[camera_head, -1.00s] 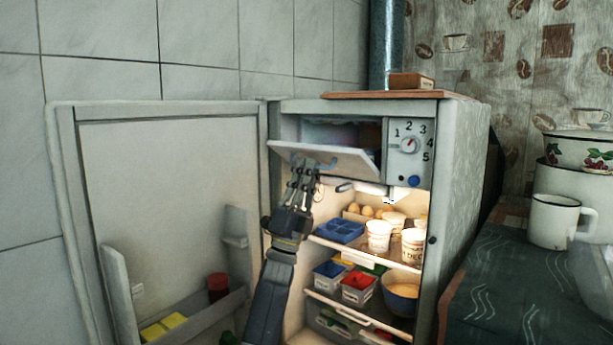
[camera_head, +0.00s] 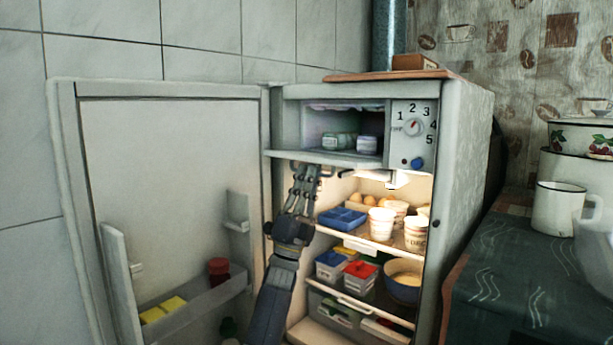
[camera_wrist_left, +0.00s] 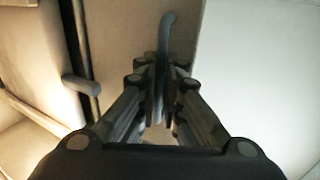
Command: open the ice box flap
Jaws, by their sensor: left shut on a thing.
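The ice box flap (camera_head: 335,158) is at the top of the open fridge in the head view. It is swung down to about level, seen nearly edge-on, and the ice box (camera_head: 318,128) behind it is open to view. My left gripper (camera_head: 312,172) is just under the flap's left front part. In the left wrist view my left gripper (camera_wrist_left: 162,75) is shut on a thin grey curved handle (camera_wrist_left: 166,38), with the pale flap surface (camera_wrist_left: 262,80) to the right. My right gripper is not in view.
The fridge door (camera_head: 165,190) stands wide open at left. Below the flap are shelves with a blue tray (camera_head: 342,218), white cups (camera_head: 381,224) and boxes. A dial panel (camera_head: 411,134) is right of the ice box. A counter with a white mug (camera_head: 557,208) is at right.

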